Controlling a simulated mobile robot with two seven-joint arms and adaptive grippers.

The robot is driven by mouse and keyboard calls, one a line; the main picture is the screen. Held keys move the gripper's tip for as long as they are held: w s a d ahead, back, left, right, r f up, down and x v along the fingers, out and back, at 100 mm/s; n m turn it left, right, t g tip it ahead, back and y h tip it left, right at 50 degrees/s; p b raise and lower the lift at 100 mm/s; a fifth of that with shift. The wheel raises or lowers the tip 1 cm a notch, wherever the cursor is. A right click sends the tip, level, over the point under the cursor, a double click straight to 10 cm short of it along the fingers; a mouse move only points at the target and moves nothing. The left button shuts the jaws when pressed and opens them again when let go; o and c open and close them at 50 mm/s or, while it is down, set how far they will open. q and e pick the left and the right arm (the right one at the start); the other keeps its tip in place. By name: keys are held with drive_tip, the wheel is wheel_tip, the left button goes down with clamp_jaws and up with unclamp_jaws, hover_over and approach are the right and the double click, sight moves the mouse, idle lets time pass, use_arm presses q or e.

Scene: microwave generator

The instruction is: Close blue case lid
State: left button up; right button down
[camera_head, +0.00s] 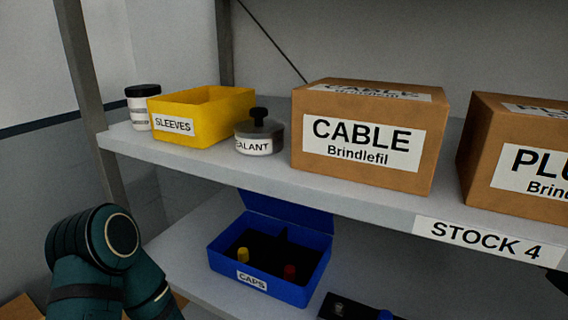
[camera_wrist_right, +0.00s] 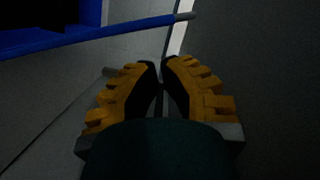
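The blue case (camera_head: 302,293), labelled CAPS, sits on the lower shelf. Its lid (camera_head: 290,211) stands raised at the back, partly hidden by the upper shelf. A yellow cap (camera_head: 243,254) and a red cap (camera_head: 290,271) lie in its dark inside. In the right wrist view, a blue edge (camera_wrist_right: 85,38) crosses the upper left, beyond the fingertips. My right gripper (camera_wrist_right: 160,64) has its fingers together with only a thin gap, nothing visible between them. It appears apart from the blue edge. My left gripper is not in view; only a teal arm part shows at lower left in the head view.
The upper shelf (camera_head: 275,180) overhangs the case. It holds a yellow SLEEVES bin (camera_head: 222,120), a sealant pot (camera_head: 259,135), a white jar (camera_head: 139,108), a CABLE box (camera_head: 365,177) and another box (camera_head: 480,145). A dark item (camera_head: 345,308) lies right of the case.

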use_arm(q)
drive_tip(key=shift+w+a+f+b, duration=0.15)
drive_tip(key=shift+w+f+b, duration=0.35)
drive_tip(key=shift+b, duration=0.05)
use_arm(e)
drive_tip(key=a, duration=0.3)
drive_tip(key=w+a, duration=0.1)
drive_tip(key=a, duration=0.2)
drive_tip(key=w+a, duration=0.1)
drive_tip(key=a, duration=0.3)
drive_tip(key=shift+w+f, duration=0.2)
drive_tip(key=shift+f, duration=0.15)
